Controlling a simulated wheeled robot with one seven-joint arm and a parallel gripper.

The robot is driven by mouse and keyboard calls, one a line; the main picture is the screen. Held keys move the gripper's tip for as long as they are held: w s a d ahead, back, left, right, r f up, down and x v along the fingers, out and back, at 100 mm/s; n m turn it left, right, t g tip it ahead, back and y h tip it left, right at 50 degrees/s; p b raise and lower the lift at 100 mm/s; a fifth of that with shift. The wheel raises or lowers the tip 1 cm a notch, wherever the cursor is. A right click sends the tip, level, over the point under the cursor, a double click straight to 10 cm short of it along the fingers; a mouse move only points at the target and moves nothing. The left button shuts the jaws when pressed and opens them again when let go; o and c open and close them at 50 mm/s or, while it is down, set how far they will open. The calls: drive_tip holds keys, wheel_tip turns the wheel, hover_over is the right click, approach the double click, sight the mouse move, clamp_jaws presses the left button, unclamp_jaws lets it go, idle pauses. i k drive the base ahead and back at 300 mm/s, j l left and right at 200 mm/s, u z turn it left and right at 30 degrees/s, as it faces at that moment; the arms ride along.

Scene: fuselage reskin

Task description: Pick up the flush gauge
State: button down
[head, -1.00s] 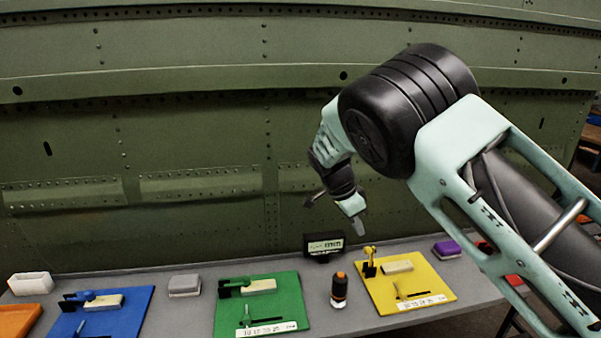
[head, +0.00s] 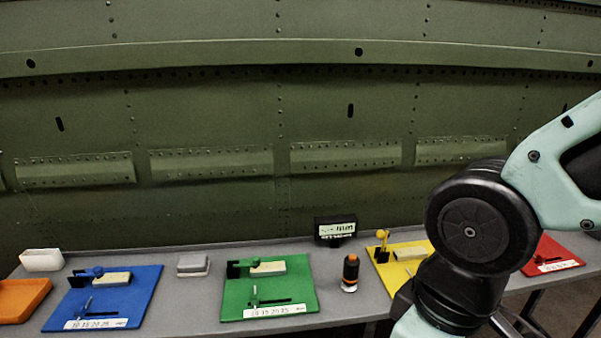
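I cannot tell for sure which thing is the flush gauge. A small upright black cylinder with an orange top and a pale band (head: 350,272) stands on the grey bench between the green and yellow boards. A black box with a lit display (head: 335,230) stands behind it at the bench's back edge. My gripper is out of the picture; only my arm shows at the right, running down past the bottom edge. It hides part of the yellow board (head: 386,268).
The grey bench (head: 190,313) carries a green board (head: 235,300), a blue board (head: 145,290), a red board (head: 560,250), a grey block (head: 193,265), a white box (head: 41,260) and an orange tray (head: 20,300). A green riveted fuselage panel (head: 220,110) rises behind.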

sight(351, 275)
drive_tip(key=z, duration=0.35)
drive_tip(key=i+u, duration=0.1)
drive_tip(key=u, duration=0.7)
drive_tip(key=i+l+u, duration=0.1)
drive_tip(key=u, duration=0.25)
drive_tip(key=i+u, duration=0.1)
drive_tip(key=u, duration=0.3)
